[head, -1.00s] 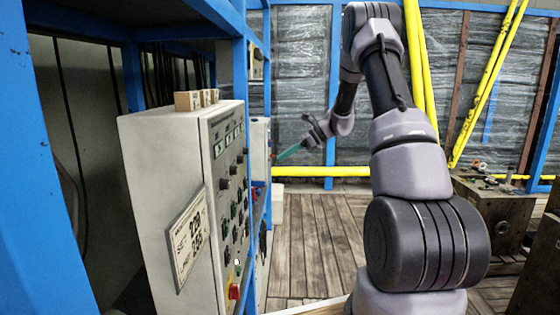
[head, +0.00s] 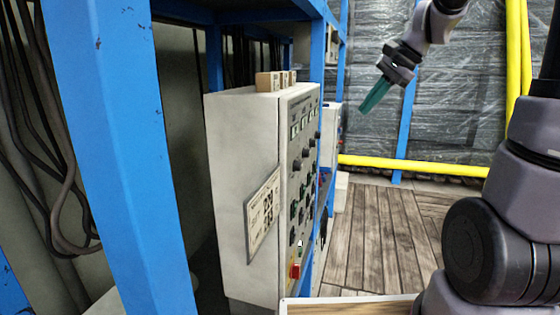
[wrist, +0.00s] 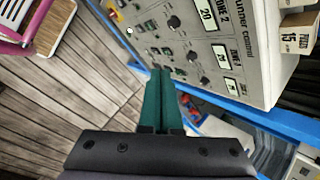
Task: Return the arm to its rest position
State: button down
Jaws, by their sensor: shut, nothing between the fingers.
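My gripper (head: 372,97) shows in the head view at the upper right, held in the air with its green fingers pointing down and left. The fingers are together with nothing between them. It is apart from the grey control cabinet (head: 245,140), to the right of its panel face. In the wrist view the shut green fingers (wrist: 160,85) point up the picture, with the cabinet's panel (wrist: 205,40) of knobs and number displays beyond them. My arm rises at the right edge of the head view.
A blue frame (head: 110,150) surrounds the cabinet, with small wooden blocks (head: 268,82) on top. Yellow pipes (head: 420,166) run along the back. The wooden floor (head: 375,235) is clear at the centre. A pink-framed object (wrist: 40,30) shows at the wrist view's upper left.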

jog(key=s+d+r+n+t+h, duration=0.1)
jog(key=s+n+h, duration=0.1)
jog(key=s, duration=0.6)
jog(key=s+d+r+n+t+h, duration=0.1)
jog(key=s+n+t, duration=0.1)
jog(key=s+n, duration=0.3)
jog(key=s, duration=0.4)
jog(key=shift+s+r+n+t+h, duration=0.15)
jog(key=shift+r+n+t+h, duration=0.15)
jog(key=shift+h, duration=0.1)
